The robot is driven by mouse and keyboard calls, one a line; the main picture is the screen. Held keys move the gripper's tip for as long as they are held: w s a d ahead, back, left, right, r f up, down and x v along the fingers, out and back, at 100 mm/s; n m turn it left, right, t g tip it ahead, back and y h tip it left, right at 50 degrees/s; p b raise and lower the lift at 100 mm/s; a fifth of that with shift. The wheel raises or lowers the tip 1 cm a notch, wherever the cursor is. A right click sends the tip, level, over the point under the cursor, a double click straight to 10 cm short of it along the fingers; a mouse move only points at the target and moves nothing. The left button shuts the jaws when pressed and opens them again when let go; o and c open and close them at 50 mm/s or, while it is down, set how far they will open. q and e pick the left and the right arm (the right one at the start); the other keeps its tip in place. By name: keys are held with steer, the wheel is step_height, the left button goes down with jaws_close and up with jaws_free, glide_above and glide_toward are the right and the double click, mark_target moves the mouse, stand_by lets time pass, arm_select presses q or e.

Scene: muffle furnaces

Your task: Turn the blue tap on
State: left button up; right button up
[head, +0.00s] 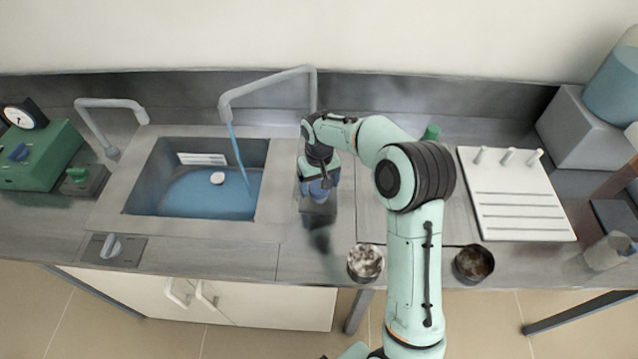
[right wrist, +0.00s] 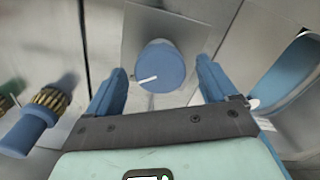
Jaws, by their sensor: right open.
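A round blue knob (right wrist: 165,68) with a white pointer line sits on a square grey plate (right wrist: 180,30) in the right wrist view. My right gripper (right wrist: 160,72) is open, with one blue finger on each side of the knob and gaps between them. The pointer lies slanted, toward the picture's left. In the head view my right gripper (head: 319,184) is over the counter right of the sink and mostly hides the knob. A blue stream of water (head: 240,158) runs from the tall spout (head: 265,84) into the sink (head: 140,180). My left gripper is out of view.
A blue fitting with a brass collar (right wrist: 40,115) is at the left of the right wrist view. Two round cups (head: 365,262) (head: 474,264) stand at the front edge. A white pegged board (head: 520,215) lies to the right. A second spout (head: 110,103) is left of the sink.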

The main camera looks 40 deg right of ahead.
mark_target(319, 187)
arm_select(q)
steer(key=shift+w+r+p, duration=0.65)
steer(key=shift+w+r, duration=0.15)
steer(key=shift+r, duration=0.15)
arm_select(e)
step_height(319, 187, up, 13)
